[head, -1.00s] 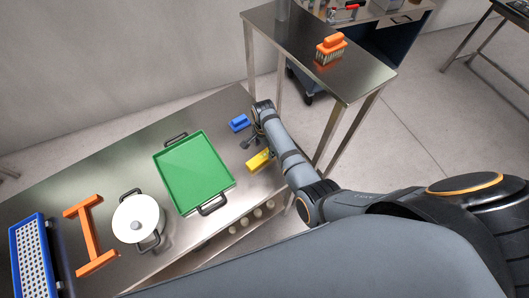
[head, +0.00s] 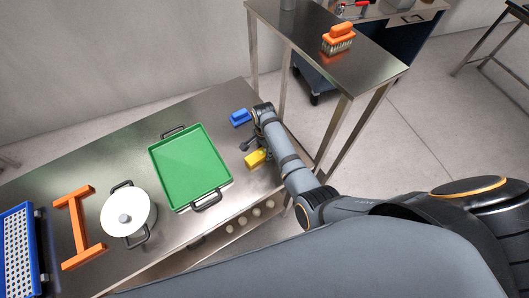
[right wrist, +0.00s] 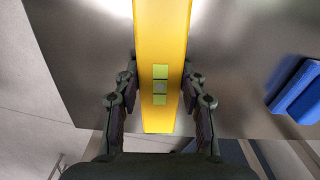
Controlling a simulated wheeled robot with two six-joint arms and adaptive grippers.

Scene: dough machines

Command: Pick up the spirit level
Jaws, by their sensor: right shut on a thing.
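The spirit level is a yellow bar with greenish vials. In the right wrist view the spirit level (right wrist: 161,40) runs up the middle of the picture, between the two dark fingers of my right gripper (right wrist: 160,105). In the head view the yellow spirit level (head: 255,158) shows at the right end of the steel table, partly hidden by my right gripper (head: 252,142). My right gripper is shut on it. I cannot tell whether it is clear of the table top. My left gripper is not in view.
A blue object (head: 240,117) lies close by the gripper. A green tray (head: 190,165), a white pot (head: 128,212), an orange frame (head: 76,230) and a blue rack (head: 18,255) stand further left. A higher steel table (head: 350,72) with an orange brush (head: 338,38) stands behind.

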